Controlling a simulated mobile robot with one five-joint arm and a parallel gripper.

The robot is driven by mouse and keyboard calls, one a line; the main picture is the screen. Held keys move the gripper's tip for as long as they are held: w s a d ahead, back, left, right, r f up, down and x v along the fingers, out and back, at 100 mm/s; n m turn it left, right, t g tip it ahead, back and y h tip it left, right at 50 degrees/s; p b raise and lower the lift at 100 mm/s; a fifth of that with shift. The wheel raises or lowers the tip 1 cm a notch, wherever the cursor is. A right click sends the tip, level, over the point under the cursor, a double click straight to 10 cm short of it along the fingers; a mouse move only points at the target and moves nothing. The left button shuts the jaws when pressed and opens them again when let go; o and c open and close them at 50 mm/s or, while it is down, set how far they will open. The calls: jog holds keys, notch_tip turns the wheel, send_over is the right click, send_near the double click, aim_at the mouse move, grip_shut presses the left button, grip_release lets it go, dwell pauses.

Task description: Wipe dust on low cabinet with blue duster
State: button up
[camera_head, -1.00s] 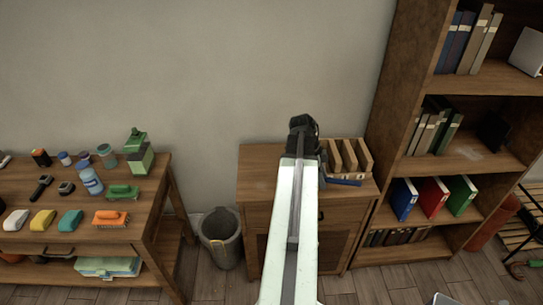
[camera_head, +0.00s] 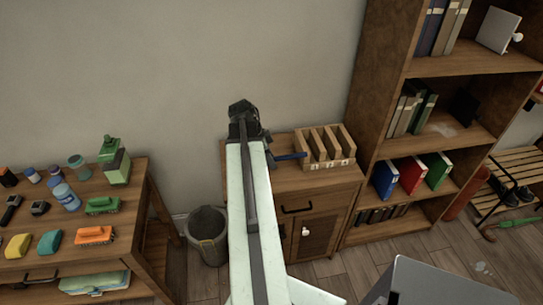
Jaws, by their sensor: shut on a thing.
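The low wooden cabinet (camera_head: 322,181) stands against the wall, left of the bookcase. My arm reaches forward over its left side. My gripper (camera_head: 244,116) is above the cabinet's back left part, and its fingertips are hidden behind its own dark body. A blue stick-like piece (camera_head: 291,156), which looks like part of the blue duster, shows to the right of my gripper in front of the wooden organizer. My gripper is shut on the duster. The duster's head is hidden, and I cannot tell whether it touches the cabinet top. I cannot make out dust on the cabinet.
A slotted wooden organizer (camera_head: 327,162) stands on the cabinet's back right. The tall bookcase (camera_head: 375,120) is close on the right. A bin (camera_head: 207,240) stands between the cabinet and a table (camera_head: 112,226) of cleaning things. A grey boxy surface (camera_head: 440,285) is at lower right.

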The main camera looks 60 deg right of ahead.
jog(key=shift+f+b, duration=3.05)
jog(key=shift+f+b, duration=0.6)
jog(key=shift+w, duration=0.1)
jog(key=shift+w+a+r, duration=0.1)
jog(key=shift+w+a, duration=0.5)
jog(key=shift+w, duration=0.2)
jog(key=shift+w+a+r, duration=0.1)
jog(key=shift+w+a, duration=0.45)
jog(key=shift+w, duration=0.2)
jog(key=shift+f, duration=0.25)
jog(key=shift+s+d+r, duration=0.1)
jog(key=shift+s+d, duration=0.5)
jog(key=shift+s, duration=0.25)
jog(key=shift+s+d, duration=0.6)
jog(key=shift+s, duration=0.25)
grip_shut()
jog(key=shift+r, duration=0.1)
notch_tip(320, 180, up, 6)
jog(key=p, duration=0.6)
